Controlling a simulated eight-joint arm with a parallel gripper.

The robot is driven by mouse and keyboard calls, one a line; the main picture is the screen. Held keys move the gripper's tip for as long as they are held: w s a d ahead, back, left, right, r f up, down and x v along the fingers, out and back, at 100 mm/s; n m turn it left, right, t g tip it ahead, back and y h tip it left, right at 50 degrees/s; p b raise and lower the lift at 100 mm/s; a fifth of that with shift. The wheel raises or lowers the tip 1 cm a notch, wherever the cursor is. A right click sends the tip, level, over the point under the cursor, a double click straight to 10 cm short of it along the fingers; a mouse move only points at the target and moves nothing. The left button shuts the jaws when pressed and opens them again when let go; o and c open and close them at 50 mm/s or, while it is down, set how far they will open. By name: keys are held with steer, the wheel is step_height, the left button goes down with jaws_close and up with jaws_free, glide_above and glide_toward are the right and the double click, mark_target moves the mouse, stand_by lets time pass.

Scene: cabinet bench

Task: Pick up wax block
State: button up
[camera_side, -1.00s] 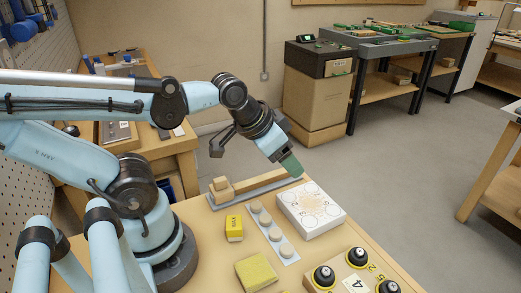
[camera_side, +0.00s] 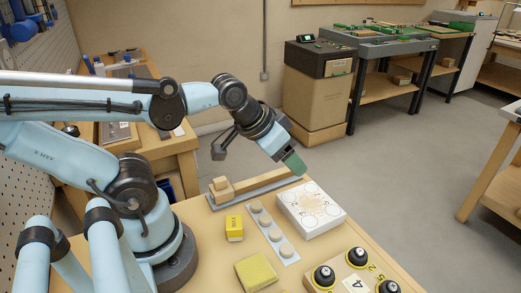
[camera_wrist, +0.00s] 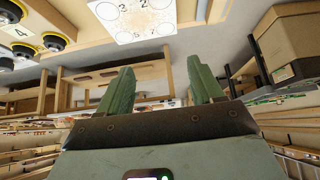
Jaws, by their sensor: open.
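The wax block (camera_side: 234,228) is a small yellow block with dark lettering. It stands on the wooden bench in the side view, left of a strip of round pale discs. It is not visible in the wrist view. My gripper (camera_side: 296,166) is above the far edge of the bench in the side view, up and to the right of the wax block and well apart from it. In the wrist view its two green fingers (camera_wrist: 161,72) are spread, with nothing between them.
A white board with printed circles (camera_side: 311,205) lies right of the disc strip (camera_side: 272,232). Behind the block are a grey tray with wooden pieces (camera_side: 222,190). A yellow-green pad (camera_side: 256,272) lies in front. Black-and-yellow knobs (camera_side: 324,276) stand front right.

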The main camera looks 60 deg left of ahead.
steer(key=n+g+h, duration=0.4)
steer(key=n+g, duration=0.5)
steer(key=n, duration=0.5)
glide_toward(234, 221)
steer(key=shift+x, duration=5.2)
